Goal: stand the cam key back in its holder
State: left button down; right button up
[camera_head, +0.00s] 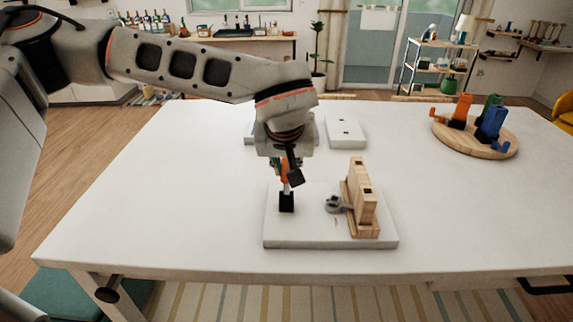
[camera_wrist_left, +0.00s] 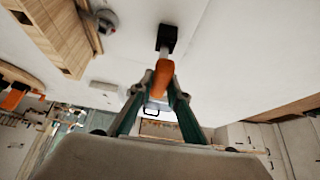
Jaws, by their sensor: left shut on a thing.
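The cam key has an orange handle (camera_wrist_left: 163,78) and a pale metal shaft. My left gripper (camera_head: 286,172) is shut on the handle and holds the key roughly upright, shaft down. Below it is a small black holder (camera_head: 287,202) near the left side of a white board. It also shows in the left wrist view (camera_wrist_left: 167,38). The lower end of the shaft meets the top of the black holder; how deep it sits inside, I cannot tell. My right gripper is not in view.
On the same white board (camera_head: 315,243), a wooden block (camera_head: 361,195) stands to the right with a grey metal cam (camera_head: 333,203) beside it. A white block (camera_head: 345,133) lies behind. A round wooden tray (camera_head: 474,143) with coloured pieces is at the right. The table's left side is clear.

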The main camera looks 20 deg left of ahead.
pick_arm(q)
jog(key=shift+f, duration=0.1)
jog(key=c, duration=1.8)
grip_release()
jog(key=shift+c, duration=0.2)
